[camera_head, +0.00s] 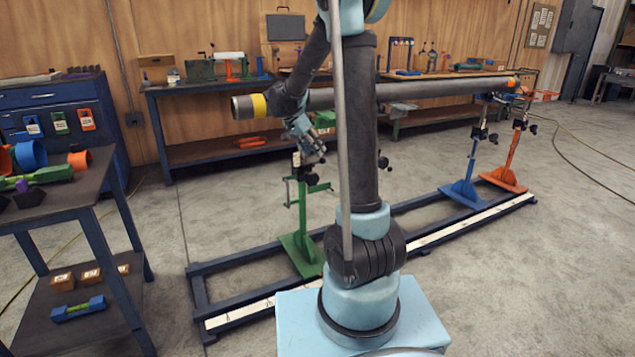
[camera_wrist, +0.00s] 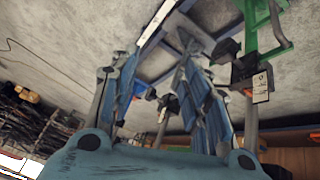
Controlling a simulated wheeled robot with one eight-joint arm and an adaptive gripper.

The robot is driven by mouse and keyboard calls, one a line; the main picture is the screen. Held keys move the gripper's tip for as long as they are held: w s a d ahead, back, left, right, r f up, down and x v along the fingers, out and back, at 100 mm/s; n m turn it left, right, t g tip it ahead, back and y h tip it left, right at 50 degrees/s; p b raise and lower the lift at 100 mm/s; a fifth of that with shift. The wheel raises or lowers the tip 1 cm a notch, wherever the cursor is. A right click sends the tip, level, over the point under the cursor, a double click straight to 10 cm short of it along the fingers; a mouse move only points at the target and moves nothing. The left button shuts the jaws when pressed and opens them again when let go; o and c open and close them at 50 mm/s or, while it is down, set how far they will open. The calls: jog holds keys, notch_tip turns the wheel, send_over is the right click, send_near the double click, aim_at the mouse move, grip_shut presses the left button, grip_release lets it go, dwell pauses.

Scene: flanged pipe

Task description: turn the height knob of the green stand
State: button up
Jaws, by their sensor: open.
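The green stand (camera_head: 303,247) stands on the rail frame in the head view, with a thin upright, a small handle on its left and a black knob (camera_head: 311,179) on its upper part. In the wrist view its green part (camera_wrist: 268,28) shows at the top right, with black pieces (camera_wrist: 246,70) and a pale label below it, right of the fingers. My gripper (camera_head: 308,143) is at the stand's upper end, close above the knob. In the wrist view my gripper (camera_wrist: 160,58) has its two fingers apart, with nothing clearly held. Whether a finger touches the stand I cannot tell.
A long grey pipe (camera_head: 420,92) with a yellow band runs above the stands, close by my gripper. A blue stand (camera_head: 463,190) and an orange stand (camera_head: 505,177) stand further right on the rail frame (camera_head: 237,263). A workbench (camera_head: 50,208) is at the left.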

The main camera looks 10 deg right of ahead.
aim_at(317, 178)
jog(key=w+a+f+m+h, duration=0.1)
jog(key=w+a+f+m, duration=0.15)
jog(key=w+f, duration=0.35)
jog(key=w+a+f+m+h, duration=0.2)
jog(key=w+a+f, duration=0.2)
jog(key=w, duration=0.4)
jog(key=shift+t, duration=0.4)
jog(key=x, duration=1.7)
jog(key=shift+a+f, duration=0.35)
jog(key=shift+f, duration=0.05)
jog(key=shift+c, duration=0.3)
jog(key=shift+w, duration=0.1)
grip_shut()
